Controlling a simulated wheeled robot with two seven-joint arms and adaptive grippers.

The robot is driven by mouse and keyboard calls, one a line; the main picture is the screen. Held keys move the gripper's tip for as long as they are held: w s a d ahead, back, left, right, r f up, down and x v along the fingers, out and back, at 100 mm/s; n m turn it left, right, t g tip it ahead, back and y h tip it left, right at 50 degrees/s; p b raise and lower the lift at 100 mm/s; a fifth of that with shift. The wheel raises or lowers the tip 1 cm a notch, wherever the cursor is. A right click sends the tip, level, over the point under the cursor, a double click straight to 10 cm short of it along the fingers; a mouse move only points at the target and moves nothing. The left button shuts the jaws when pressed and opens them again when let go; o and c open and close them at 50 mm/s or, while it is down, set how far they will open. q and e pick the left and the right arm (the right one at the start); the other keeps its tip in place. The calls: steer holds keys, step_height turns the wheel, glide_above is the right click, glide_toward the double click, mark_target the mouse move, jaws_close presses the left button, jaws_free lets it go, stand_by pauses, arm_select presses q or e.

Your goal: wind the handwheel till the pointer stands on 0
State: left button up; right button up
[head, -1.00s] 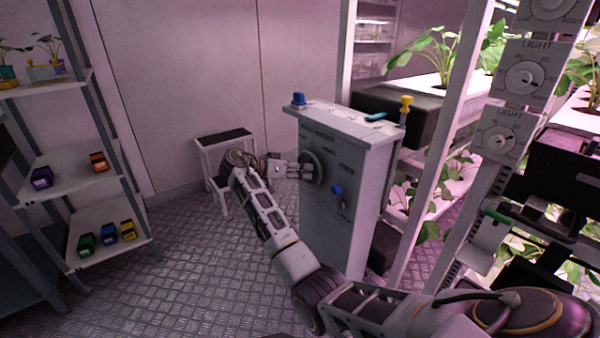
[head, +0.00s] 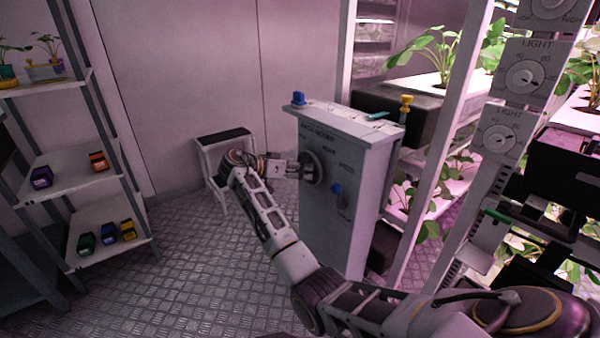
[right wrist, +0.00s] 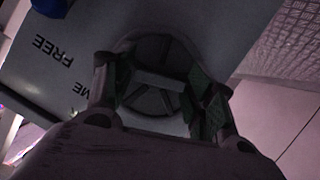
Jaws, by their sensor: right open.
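The handwheel (head: 313,167) is a dark grey disc on the front face of a grey cabinet (head: 340,235). My right gripper (head: 296,168) is at the wheel's left side in the head view, its fingers reaching toward it. In the right wrist view the spoked handwheel (right wrist: 152,97) lies between the two green-padded fingers of my right gripper (right wrist: 160,100), which are apart. I cannot tell whether they touch the rim. The pointer and the 0 mark cannot be made out. My left gripper is not in view.
A blue knob or lever (head: 337,190) sits on the cabinet face right of the wheel. A step stool (head: 222,137) stands behind my right arm. Shelves (head: 95,165) with small coloured boxes are at left, plant racks (head: 440,150) at right. The floor between is clear.

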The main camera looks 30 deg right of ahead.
steer(key=v, duration=1.1)
steer(key=shift+a, duration=0.4)
steer(key=shift+o, duration=0.3)
steer(key=shift+r, duration=0.15)
